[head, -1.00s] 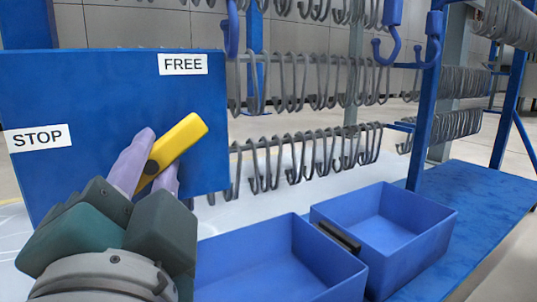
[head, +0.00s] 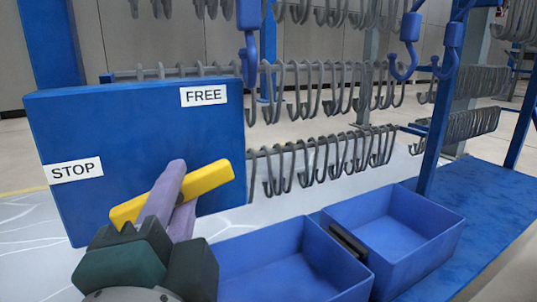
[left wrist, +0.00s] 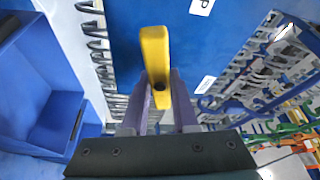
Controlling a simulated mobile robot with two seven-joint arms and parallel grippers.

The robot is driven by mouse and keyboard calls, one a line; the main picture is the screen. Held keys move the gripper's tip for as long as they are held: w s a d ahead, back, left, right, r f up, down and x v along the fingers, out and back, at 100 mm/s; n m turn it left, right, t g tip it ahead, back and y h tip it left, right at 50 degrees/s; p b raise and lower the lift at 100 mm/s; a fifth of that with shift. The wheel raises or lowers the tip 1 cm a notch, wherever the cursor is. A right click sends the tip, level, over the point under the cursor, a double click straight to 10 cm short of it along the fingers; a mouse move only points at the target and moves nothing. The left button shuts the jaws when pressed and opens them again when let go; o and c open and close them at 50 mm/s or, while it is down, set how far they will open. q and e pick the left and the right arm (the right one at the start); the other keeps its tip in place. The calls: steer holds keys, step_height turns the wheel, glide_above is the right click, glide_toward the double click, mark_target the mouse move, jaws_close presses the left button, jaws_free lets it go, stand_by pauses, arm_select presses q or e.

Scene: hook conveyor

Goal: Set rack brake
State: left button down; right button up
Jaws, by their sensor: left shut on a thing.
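A yellow brake lever (head: 210,178) is in front of a blue panel (head: 120,125) in the head view. The panel carries a FREE label (head: 204,96) at upper right and a STOP label (head: 75,169) at left. The lever lies tilted, its right end higher, its left end below STOP; neither end is on a label. My left gripper (head: 176,192) is shut on the lever, with purple fingers across its middle. The left wrist view shows the lever (left wrist: 155,50) between the fingers. The lever's pivot is hidden in the head view. My right gripper is not in view.
Two blue bins (head: 455,212) stand at right on a blue platform (head: 480,180). Rows of grey hooks (head: 325,155) hang behind and right of the panel. Blue hooks (head: 405,45) hang overhead, one near the panel's upper right edge. A blue post (head: 435,125) rises behind the bins.

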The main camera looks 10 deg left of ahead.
arm_select(q)
steer(key=m+g+p, duration=0.1)
steer(key=m+p, duration=0.1)
steer(key=p, duration=0.1)
steer(key=shift+r, duration=0.15)
steer(key=shift+m+p, duration=0.35)
steer(key=shift+m, duration=0.15)
steer(key=shift+f, duration=0.2)
steer(key=c, duration=0.7)
jaws_free()
steer(key=p+v, duration=0.2)
steer(key=v, duration=0.8)
steer(key=shift+a+r, duration=0.1)
steer(key=shift+r, duration=0.05)
